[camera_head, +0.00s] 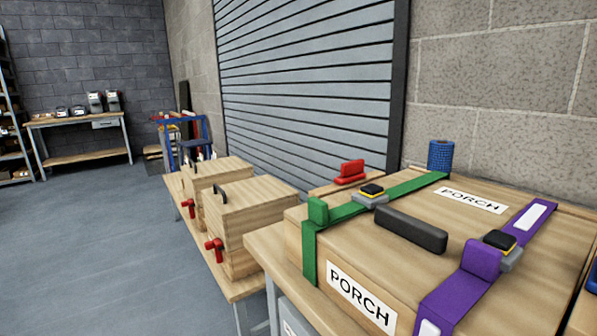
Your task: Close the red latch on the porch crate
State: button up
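The porch crate (350,250) is a wide wooden box with white PORCH labels on its top and front, at the lower right. A green strap (309,258) and a purple strap (460,290) run over it, each with a yellow-black buckle. A black handle (410,229) is on its lid. A red latch-like piece (350,171) stands at its far left edge, on a wooden surface partly hidden behind the crate; I cannot tell whether this belongs to the porch crate. No red latch shows on its visible front. My gripper is not in view.
Two smaller wooden crates, a nearer one (250,225) and a farther one (212,185), stand left on a lower bench, with red fittings on their fronts. A blue roll (440,156) stands behind the porch crate. Open floor (90,240) lies to the left.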

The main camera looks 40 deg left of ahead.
aim_at(351, 170)
jog(key=u, duration=0.75)
